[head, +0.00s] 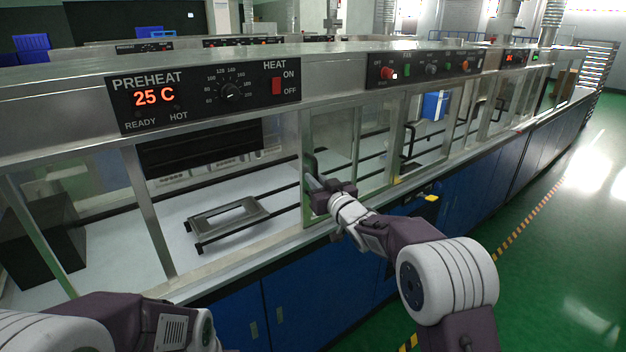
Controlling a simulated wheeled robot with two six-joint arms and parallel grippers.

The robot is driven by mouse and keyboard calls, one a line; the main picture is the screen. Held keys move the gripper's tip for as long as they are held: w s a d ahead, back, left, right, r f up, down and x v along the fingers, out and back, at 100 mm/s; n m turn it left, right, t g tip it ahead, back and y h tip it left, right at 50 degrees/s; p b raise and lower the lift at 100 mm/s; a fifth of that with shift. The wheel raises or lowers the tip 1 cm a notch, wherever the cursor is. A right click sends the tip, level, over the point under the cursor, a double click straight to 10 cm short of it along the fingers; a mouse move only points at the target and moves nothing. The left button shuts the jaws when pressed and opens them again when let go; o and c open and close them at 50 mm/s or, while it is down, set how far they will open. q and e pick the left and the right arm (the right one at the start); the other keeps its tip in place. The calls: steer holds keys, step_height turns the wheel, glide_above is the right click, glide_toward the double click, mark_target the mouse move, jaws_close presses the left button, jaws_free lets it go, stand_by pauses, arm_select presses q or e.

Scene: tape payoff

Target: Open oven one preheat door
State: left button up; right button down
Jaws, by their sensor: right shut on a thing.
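The preheat panel (205,96) reads 25 C, with its red heat switch at the right end. Below and right of it is a framed glass door (335,130). Its dark upright handle (310,163) is at the door's left side. My right gripper (318,187) is shut on this handle, though its fingertips are partly hidden by the gripper body. The bay left of the door shows a white floor and a metal carrier frame (228,218) on rails. My left arm shows at the bottom left; its gripper fingers are out of view.
More glass-fronted bays and a second control panel (425,68) continue to the right along the line. Blue cabinets (345,283) stand below the ledge. The green floor (555,260) at the right is clear, with a striped tape line.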

steer(key=shift+w+d, duration=0.2)
steer(key=shift+d, duration=0.05)
arm_select(q)
steer(key=shift+d+r, duration=0.1)
steer(key=shift+d, duration=0.05)
arm_select(e)
steer(key=c, duration=1.5)
jaws_free()
steer(key=shift+d, duration=0.1)
steer(key=shift+o, duration=0.2)
steer(key=shift+w+d, duration=0.1)
steer(key=shift+d, duration=0.05)
arm_select(q)
steer(key=shift+w+d, duration=0.1)
steer(key=shift+w, duration=0.05)
